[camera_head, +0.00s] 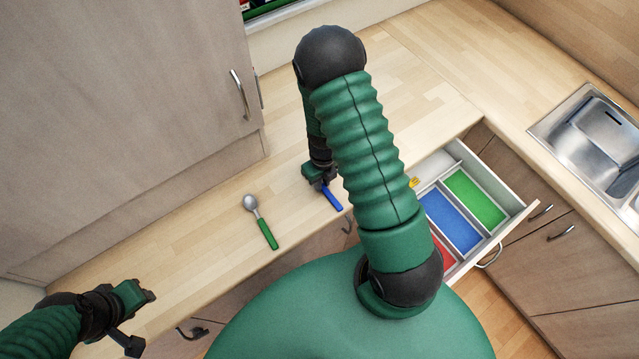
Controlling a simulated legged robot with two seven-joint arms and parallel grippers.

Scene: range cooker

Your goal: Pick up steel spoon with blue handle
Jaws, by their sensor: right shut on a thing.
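A spoon with a blue handle (333,199) lies at the front of the wooden counter, in the middle of the view. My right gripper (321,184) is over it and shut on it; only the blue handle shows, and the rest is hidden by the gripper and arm. A steel spoon with a green handle (262,224) lies on the counter to the left, apart from the gripper. My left gripper (139,318) is at the lower left near the counter's front edge, with its jaws apart and nothing between them.
An open drawer (515,213) at the right has green (474,198), blue (450,221) and red (443,258) compartments. A tall cabinet (120,110) stands at the left, and a sink (598,140) is at the far right. The counter behind the drawer (430,85) is clear.

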